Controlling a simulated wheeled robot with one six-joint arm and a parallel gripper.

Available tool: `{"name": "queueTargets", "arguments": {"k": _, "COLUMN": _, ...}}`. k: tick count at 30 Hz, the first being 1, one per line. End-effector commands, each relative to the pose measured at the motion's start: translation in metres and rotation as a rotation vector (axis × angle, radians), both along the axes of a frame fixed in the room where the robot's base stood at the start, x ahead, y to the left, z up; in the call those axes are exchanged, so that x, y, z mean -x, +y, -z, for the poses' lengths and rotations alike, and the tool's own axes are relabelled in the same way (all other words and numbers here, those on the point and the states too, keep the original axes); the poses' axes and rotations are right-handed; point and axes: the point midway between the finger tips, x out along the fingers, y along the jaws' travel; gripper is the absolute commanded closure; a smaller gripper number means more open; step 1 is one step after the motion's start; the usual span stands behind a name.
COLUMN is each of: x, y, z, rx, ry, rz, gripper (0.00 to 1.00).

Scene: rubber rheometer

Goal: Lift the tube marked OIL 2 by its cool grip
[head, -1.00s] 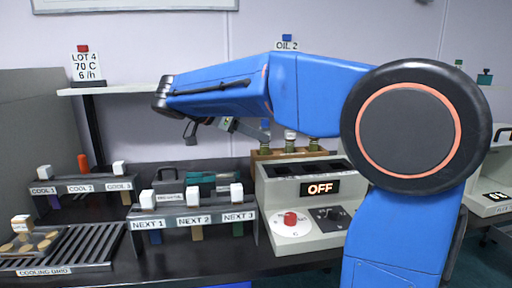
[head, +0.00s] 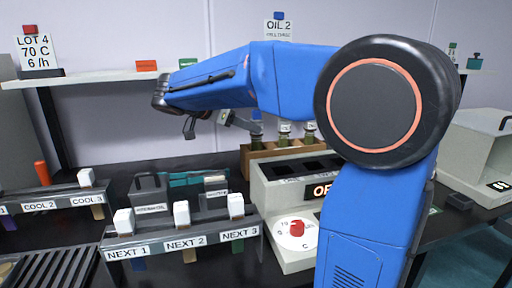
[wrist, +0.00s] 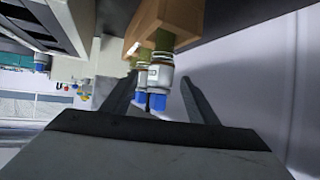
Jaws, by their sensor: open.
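Several tubes stand in a wooden rack (head: 243,160) behind the grey instrument. The left tube (head: 257,138) has a dark blue top, and the other tubes (head: 285,132) have pale collars. I cannot read their markings. A sign reading OIL 2 (head: 278,30) stands on the shelf above. My gripper (head: 224,131) is open, just left of the rack at tube-top height. In the wrist view, a tube with a blue cap and white collar (wrist: 158,76) appears between the spread fingers of my gripper (wrist: 159,82), with another close behind it. I cannot tell whether the fingers touch it.
The grey instrument (head: 268,205) with dark wells and a red knob stands before the rack. The NEXT rack (head: 180,244), COOL rack (head: 45,203) and cooling grid (head: 60,275) are left. A shelf (head: 120,78) runs behind my arm. A pale unit (head: 475,150) stands at right.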

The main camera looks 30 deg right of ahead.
Motion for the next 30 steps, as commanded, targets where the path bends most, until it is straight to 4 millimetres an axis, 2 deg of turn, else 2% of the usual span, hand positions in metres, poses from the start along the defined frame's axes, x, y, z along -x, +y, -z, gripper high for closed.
{"name": "queueTargets", "arguments": {"k": 1, "x": 0.0, "y": -0.009, "z": 0.005, "rx": 0.0, "ry": 0.001, "rz": 0.003, "gripper": 0.46}}
{"name": "queueTargets", "arguments": {"k": 6, "x": -0.003, "y": -0.03, "z": 0.016, "rx": 0.001, "ry": 0.001, "rz": 0.002, "gripper": 0.46}}
{"name": "queueTargets", "arguments": {"k": 14, "x": -0.005, "y": -0.042, "z": 0.024, "rx": 0.0, "ry": 0.0, "rz": 0.001, "gripper": 0.46}}
{"name": "queueTargets", "arguments": {"k": 24, "x": -0.011, "y": -0.077, "z": 0.046, "rx": 0.001, "ry": 0.0, "rz": 0.001, "gripper": 0.46}}
{"name": "queueTargets", "arguments": {"k": 30, "x": -0.012, "y": -0.082, "z": 0.05, "rx": 0.0, "ry": 0.0, "rz": -0.001, "gripper": 0.46}}
